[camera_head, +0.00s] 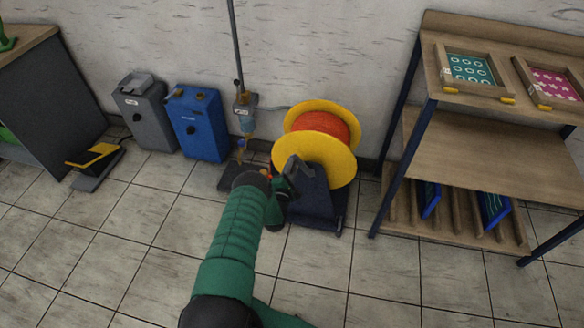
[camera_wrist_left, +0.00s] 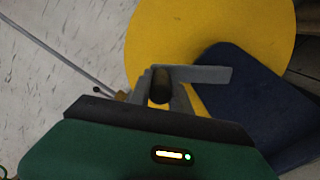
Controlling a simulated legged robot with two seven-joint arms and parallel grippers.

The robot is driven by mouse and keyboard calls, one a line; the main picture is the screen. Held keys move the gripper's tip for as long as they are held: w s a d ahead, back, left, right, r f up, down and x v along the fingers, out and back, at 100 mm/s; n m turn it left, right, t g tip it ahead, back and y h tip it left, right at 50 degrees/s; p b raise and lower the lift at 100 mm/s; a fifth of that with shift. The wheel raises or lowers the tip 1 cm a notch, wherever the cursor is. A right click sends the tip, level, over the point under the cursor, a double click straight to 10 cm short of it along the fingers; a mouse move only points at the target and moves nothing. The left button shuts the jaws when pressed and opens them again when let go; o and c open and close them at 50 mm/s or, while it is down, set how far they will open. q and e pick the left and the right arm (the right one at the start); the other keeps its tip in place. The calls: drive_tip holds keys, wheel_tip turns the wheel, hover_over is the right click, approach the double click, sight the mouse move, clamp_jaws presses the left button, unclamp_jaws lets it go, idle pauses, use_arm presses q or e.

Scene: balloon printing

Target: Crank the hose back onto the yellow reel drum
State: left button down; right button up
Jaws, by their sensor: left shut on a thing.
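The yellow reel drum (camera_head: 318,150) stands on the floor by the wall, with orange-red hose (camera_head: 322,128) wound between its yellow flanges. Its dark blue stand (camera_head: 312,200) is below. A grey crank arm (camera_head: 297,170) is on the near flange. It also shows in the left wrist view (camera_wrist_left: 205,74), in front of the yellow flange (camera_wrist_left: 210,30). My left gripper (camera_head: 280,186) is at the crank, shut on the dark crank handle (camera_wrist_left: 159,88), which shows between its fingers (camera_wrist_left: 160,95) in the wrist view. My right gripper is not in view.
A blue box unit (camera_head: 196,125) and a grey one (camera_head: 144,112) stand along the wall to the left. A yellow pedal (camera_head: 92,156) lies near the dark cabinet (camera_head: 50,90). A wooden shelf rack (camera_head: 490,140) stands to the right. The tiled floor in front is clear.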

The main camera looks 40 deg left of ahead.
use_arm(q)
drive_tip(key=shift+f, duration=0.1)
drive_tip(key=c, duration=1.2)
unclamp_jaws()
drive_tip(key=shift+w, duration=0.1)
drive_tip(key=shift+d, duration=0.1)
drive_tip(key=p+v, duration=0.5)
drive_tip(key=v, duration=1.2)
drive_tip(key=shift+a+f, duration=0.15)
drive_tip(key=shift+a, duration=0.1)
